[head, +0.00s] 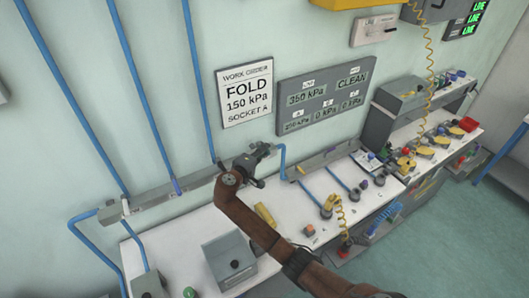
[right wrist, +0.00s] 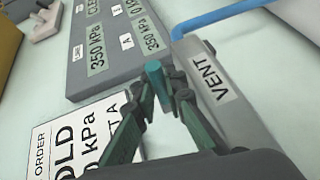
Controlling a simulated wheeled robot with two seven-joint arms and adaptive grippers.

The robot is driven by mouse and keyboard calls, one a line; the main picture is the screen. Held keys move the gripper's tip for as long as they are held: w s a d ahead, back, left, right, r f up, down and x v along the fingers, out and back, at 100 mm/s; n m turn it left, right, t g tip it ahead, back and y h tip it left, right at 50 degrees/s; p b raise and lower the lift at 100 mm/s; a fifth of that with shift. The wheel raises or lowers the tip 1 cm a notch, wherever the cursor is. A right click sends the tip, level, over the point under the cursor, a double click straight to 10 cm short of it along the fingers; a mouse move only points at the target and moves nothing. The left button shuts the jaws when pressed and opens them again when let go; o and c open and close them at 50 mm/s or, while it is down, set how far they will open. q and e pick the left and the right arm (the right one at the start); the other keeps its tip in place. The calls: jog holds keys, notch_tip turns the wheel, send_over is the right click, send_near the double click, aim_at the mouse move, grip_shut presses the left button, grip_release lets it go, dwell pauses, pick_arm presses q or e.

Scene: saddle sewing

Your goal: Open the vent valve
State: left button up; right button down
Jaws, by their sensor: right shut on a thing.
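The vent valve's small blue handle (right wrist: 155,72) stands out beside a grey housing (right wrist: 240,108) with a VENT label (right wrist: 213,84) in the right wrist view. My right gripper (right wrist: 163,90) has its fingertips closed around the base of this handle. In the head view my right gripper (head: 266,152) is at the wall, at the right end of a grey rail (head: 150,203). It hides the handle there. The handle's exact turn is hard to judge. My left gripper is out of view.
A work-order sign (head: 245,93) and a grey pressure panel (head: 322,98) hang above. A blue pipe (head: 283,160) runs close right of my gripper. The white bench (head: 185,262) below holds a grey box (head: 229,260).

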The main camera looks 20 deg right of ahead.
dwell(0.4)
jog(key=c, duration=2.2)
grip_release()
jog(key=shift+c, duration=0.2)
jog(key=v, duration=1.2)
